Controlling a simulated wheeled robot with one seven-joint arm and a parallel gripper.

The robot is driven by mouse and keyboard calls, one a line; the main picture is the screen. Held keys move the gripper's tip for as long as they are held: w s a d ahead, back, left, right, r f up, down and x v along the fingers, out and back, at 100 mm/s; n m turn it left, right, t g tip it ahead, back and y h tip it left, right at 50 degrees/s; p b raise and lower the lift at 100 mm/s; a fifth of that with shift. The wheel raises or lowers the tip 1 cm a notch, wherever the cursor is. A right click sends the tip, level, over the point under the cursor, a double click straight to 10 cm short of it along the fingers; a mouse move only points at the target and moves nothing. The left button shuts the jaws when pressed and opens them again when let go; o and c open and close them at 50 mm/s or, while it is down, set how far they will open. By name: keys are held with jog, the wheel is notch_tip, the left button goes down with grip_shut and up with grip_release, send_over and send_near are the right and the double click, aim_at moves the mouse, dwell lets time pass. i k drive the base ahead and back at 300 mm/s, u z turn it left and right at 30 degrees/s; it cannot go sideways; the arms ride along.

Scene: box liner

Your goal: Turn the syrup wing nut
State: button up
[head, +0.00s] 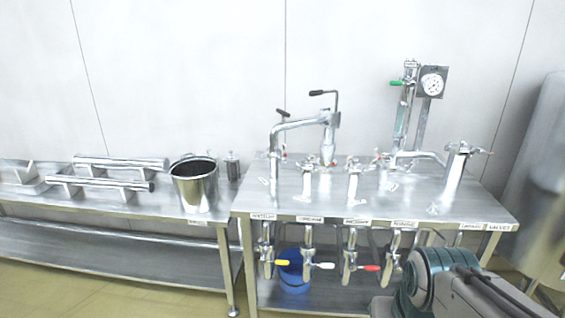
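Several upright metal fittings stand on the steel table (415,213), some with small red-tipped parts at the top, such as the right fitting (455,170) and the middle fitting (353,183). Taps hang under the front edge: a yellow-handled tap (267,250), a white-handled tap (310,250), a red-handled tap (350,255) and another tap (392,262). White labels sit along the edge, too small to read surely, so I cannot tell which fitting is the syrup one or pick out its wing nut. My arm shows at the lower right, but my gripper is out of view.
A steel pot (195,190) and metal bars (120,162) are on the left bench (60,212). A blue bucket (293,272) stands below the taps. A gauge (432,84) rises at the back. A grey cylinder (540,150) is at right. Floor shows at lower left.

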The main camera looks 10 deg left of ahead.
aim_at(282, 157)
jog(key=u, duration=0.5)
jog(key=i, duration=0.4)
jog(key=u, duration=1.1)
jog(key=i, duration=1.55)
jog(key=z, duration=1.05)
jog(key=i, duration=0.5)
jog(key=z, duration=0.6)
